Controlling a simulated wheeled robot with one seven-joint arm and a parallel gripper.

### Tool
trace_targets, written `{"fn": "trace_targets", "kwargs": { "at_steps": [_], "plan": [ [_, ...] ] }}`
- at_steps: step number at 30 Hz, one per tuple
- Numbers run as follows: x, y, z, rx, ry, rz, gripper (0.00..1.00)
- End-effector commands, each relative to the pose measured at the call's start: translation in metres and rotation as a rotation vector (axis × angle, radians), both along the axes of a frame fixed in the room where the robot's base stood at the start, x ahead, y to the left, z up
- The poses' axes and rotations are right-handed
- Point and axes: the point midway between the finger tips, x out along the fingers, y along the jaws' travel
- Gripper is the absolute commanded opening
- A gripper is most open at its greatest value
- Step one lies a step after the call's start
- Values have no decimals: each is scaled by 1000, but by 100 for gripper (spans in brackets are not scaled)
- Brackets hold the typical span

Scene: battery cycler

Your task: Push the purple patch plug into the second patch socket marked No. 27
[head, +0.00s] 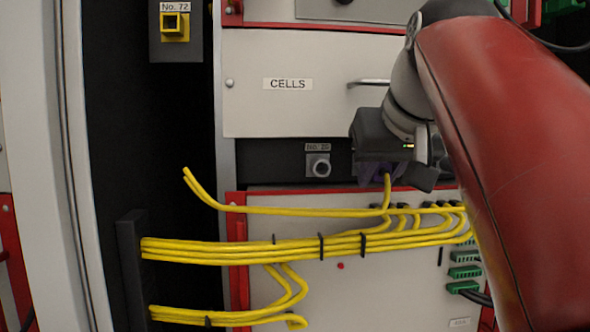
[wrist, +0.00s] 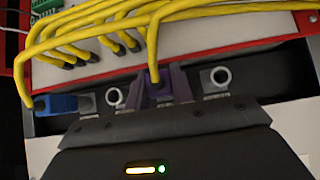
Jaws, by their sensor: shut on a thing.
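The purple patch plug (wrist: 159,92) is between the fingers of my gripper (wrist: 163,82), with a yellow cable running from it. In the head view my gripper (head: 378,172) is at the dark socket strip, right of a grey ring socket (head: 320,167) labelled No. 20. In the wrist view the plug sits between two ring sockets, one to its left (wrist: 115,97) and one to its right (wrist: 221,77). The plug's front end is hidden, so I cannot tell whether it is in a socket. No label reading No. 27 is legible.
A blue plug (wrist: 55,103) stands at the left of the strip in the wrist view. Bundled yellow cables (head: 270,248) cross the panel below my gripper. A yellow socket (head: 174,27) marked No. 72 is at upper left. The CELLS panel (head: 290,110) with its handle is above.

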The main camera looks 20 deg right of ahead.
Motion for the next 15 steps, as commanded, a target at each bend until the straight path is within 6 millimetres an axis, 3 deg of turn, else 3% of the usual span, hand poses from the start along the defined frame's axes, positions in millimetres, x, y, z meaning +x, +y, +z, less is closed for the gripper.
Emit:
{"fn": "trace_targets", "kwargs": {
  "at_steps": [3,4,9,15],
  "plan": [
    [-1,0,0,0,1,0,11],
    [-1,0,0,0,1,0,27],
    [-1,0,0,0,1,0,49],
    [-1,0,0,0,2,0,49]
  ]
}}
